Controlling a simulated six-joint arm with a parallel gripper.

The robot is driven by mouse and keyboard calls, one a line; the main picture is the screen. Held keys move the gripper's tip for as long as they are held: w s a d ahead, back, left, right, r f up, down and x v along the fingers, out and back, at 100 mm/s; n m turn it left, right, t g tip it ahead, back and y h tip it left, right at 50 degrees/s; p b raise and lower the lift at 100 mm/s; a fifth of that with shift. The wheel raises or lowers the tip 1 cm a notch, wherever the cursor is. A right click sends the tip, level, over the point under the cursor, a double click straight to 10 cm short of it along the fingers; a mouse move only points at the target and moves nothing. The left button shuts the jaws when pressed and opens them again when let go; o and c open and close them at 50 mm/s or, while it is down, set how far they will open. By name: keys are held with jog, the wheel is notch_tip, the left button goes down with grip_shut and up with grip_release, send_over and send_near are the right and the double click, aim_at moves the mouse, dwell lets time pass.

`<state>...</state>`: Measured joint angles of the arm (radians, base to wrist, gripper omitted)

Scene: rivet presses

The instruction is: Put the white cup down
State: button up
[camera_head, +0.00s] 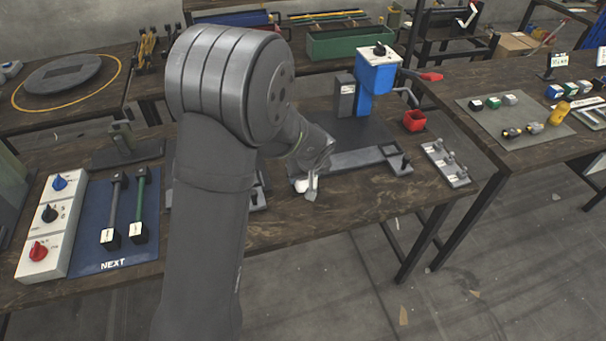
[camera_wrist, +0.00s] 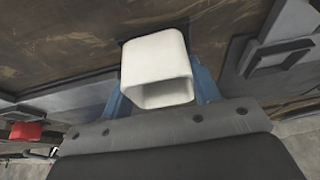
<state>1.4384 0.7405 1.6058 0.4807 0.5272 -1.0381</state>
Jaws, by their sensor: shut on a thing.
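The white cup (camera_wrist: 153,55) is a squarish, hollow cup with its opening facing the wrist camera. My gripper (camera_wrist: 162,82) is shut on it, with a blue finger on either side. In the head view the gripper (camera_head: 312,182) is low over the front of the middle table, and a small white part of the cup (camera_head: 300,186) shows beside it. My arm hides much of that area. Whether the cup touches the table cannot be told.
A blue press (camera_head: 376,76) stands behind on a dark plate, with a red bin (camera_head: 414,121) to its right. A grey bar fixture (camera_head: 355,160) lies close to the gripper's right. A blue NEXT mat (camera_head: 90,250) and a switch box (camera_head: 47,228) are at left.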

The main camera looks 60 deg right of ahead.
jog(key=shift+w+d+f, duration=0.65)
jog(key=shift+w, duration=0.05)
jog(key=shift+f, duration=0.15)
jog(key=shift+f, duration=0.2)
jog(key=o, duration=1)
jog(key=shift+o, duration=0.2)
jog(key=shift+r, duration=0.15)
jog(key=v, duration=1.2)
